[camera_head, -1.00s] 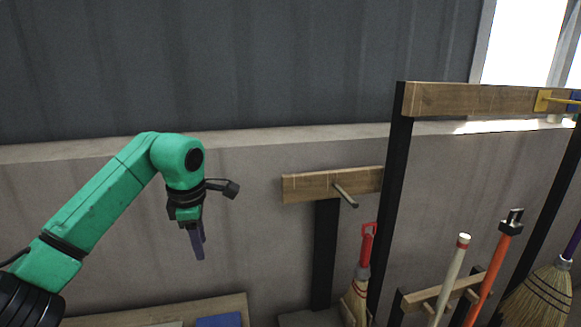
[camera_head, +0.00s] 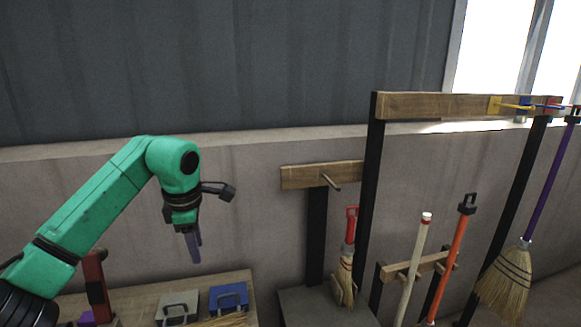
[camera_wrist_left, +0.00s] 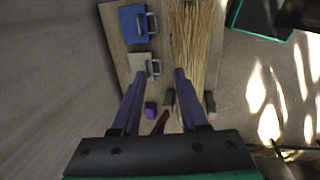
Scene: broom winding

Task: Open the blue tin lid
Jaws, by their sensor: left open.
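The blue tin (camera_head: 228,298) lies on the wooden workbench (camera_head: 140,297), low in the head view, with a handle on its lid. It also shows at the top of the left wrist view (camera_wrist_left: 129,22), and its lid looks shut. My left gripper (camera_head: 194,248) points down above the bench, up and to the left of the blue tin in the head view. Its two purple fingers stand apart with nothing between them in the left wrist view (camera_wrist_left: 160,72). My right gripper is not seen.
A grey tin (camera_head: 177,309) with a handle stands left of the blue one. A straw bundle (camera_wrist_left: 196,45) lies beside the tins. A red tool (camera_head: 97,285) and a purple block (camera_wrist_left: 150,108) are on the bench. Brooms (camera_head: 507,285) and racks (camera_head: 460,106) stand to the right.

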